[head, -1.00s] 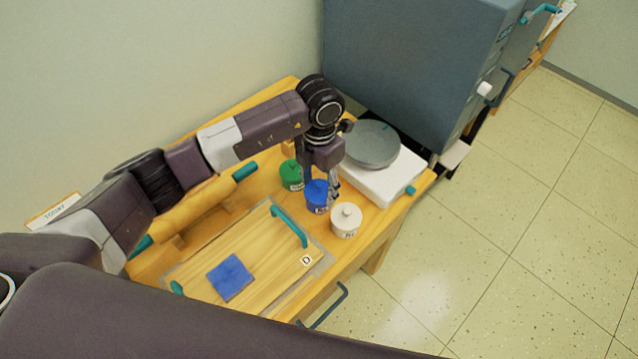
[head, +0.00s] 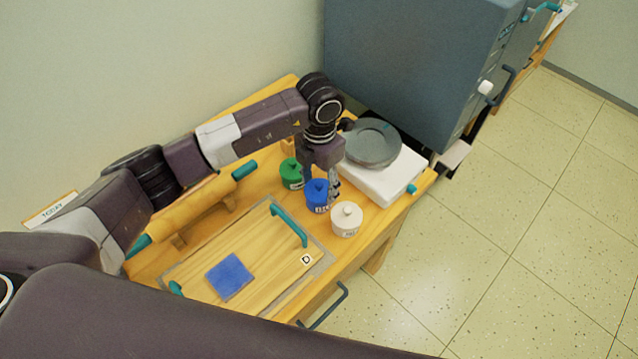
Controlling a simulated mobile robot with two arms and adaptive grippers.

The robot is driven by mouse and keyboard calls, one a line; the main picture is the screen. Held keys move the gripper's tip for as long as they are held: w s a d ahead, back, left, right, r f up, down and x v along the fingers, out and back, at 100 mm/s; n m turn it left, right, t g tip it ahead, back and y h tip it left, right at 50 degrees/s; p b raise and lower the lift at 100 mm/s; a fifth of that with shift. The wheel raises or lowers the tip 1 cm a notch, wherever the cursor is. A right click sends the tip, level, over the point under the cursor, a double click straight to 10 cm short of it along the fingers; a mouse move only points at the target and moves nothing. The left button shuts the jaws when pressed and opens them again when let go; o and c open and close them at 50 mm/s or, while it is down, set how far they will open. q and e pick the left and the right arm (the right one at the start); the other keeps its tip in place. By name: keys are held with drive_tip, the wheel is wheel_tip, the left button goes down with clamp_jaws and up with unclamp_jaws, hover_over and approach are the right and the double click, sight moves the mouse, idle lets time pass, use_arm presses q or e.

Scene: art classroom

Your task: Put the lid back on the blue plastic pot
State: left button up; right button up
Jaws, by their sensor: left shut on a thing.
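The blue plastic pot (head: 317,204) stands on the wooden table, between a green pot and a white pot. Its blue lid (head: 319,186) appears at its top, with a small knob; whether it is fully seated is too small to tell. My left gripper (head: 321,184) points down directly over the blue pot, with its fingers around the lid's knob area, and it is shut on the lid. The fingers and wrist hide part of the lid's far side. My right gripper is out of view.
The green pot (head: 291,175) and white pot (head: 347,221) stand close on either side. A white scale (head: 394,181) with a grey plate (head: 371,143) is behind right. A board (head: 205,272) with teal handles holds a blue square (head: 230,277). A rolling pin (head: 195,205) lies left.

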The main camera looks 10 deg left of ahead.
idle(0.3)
use_arm(q)
drive_tip(key=o, duration=0.9)
drive_tip(key=shift+o, duration=0.5)
drive_tip(key=o, duration=0.4)
drive_tip(key=shift+r, duration=0.1)
drive_tip(key=shift+r+p, duration=2)
drive_tip(key=shift+r, duration=1.4)
clamp_jaws()
